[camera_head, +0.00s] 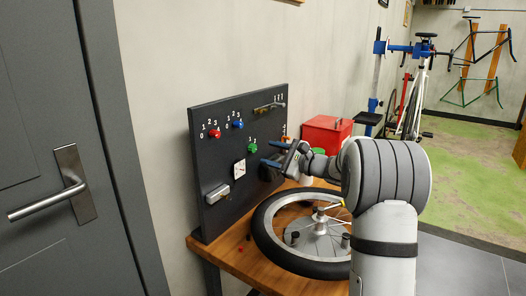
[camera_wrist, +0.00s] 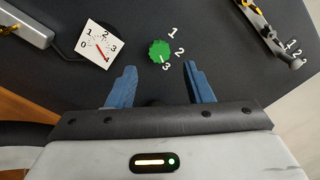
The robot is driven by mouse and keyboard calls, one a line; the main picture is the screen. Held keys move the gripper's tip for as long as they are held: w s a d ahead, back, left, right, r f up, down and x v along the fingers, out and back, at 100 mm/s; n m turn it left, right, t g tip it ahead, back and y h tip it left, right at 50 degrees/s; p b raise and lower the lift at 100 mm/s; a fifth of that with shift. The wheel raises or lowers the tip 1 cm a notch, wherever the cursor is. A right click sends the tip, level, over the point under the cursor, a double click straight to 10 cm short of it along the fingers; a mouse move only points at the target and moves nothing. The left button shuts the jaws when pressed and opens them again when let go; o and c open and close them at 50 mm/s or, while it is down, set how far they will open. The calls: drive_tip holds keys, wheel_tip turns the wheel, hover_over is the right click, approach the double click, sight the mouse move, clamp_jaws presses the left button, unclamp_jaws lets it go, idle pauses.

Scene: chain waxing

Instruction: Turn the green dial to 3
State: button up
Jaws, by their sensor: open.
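The green dial (camera_wrist: 159,50) is a small knob on the dark upright panel, just ahead of my fingertips in the wrist view. It also shows in the head view (camera_head: 253,148). White numerals 1, 2 and 3 stand around its right side. A small pale mark on its lower edge points towards the 3. My gripper (camera_wrist: 160,67) has two blue fingers, open and spread wide to either side of the dial's line, with nothing between them. In the head view my gripper (camera_head: 272,154) is close to the panel, right of the dial; I cannot tell any contact.
Red (camera_head: 215,133) and blue (camera_head: 238,124) knobs and a grey handle (camera_head: 217,194) are on the panel. A bicycle wheel (camera_head: 266,243) lies on the wooden bench below; a red box (camera_head: 322,135) stands behind.

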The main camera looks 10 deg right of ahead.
drive_tip(key=v, duration=0.3)
drive_tip(key=s+a+r+n+g+h+p, duration=0.2)
drive_tip(key=s+a+r+n+g+p, duration=0.25)
drive_tip(key=s, duration=0.55)
drive_tip(key=s+a+r+n+g+h+p, duration=0.1)
drive_tip(key=s+a+n+g+h+p, duration=0.1)
drive_tip(key=s+a+n+g+p, duration=0.45)
drive_tip(key=s+d+r+n+h+p, duration=0.1)
drive_tip(key=s+d+n+h+p, duration=0.1)
drive_tip(key=s, duration=0.9)
drive_tip(key=s+d+r+n+h+p, duration=0.1)
drive_tip(key=s+d+n+h+p, duration=0.2)
drive_tip(key=s+n+h+p, duration=0.2)
drive_tip(key=s+h+p, duration=0.1)
drive_tip(key=s+p, duration=0.2)
drive_tip(key=s, duration=0.4)
drive_tip(key=shift+s+d+r+t+h, duration=0.25)
drive_tip(key=shift+s+r+t+h, duration=0.05)
drive_tip(key=shift+r+t+h, duration=0.1)
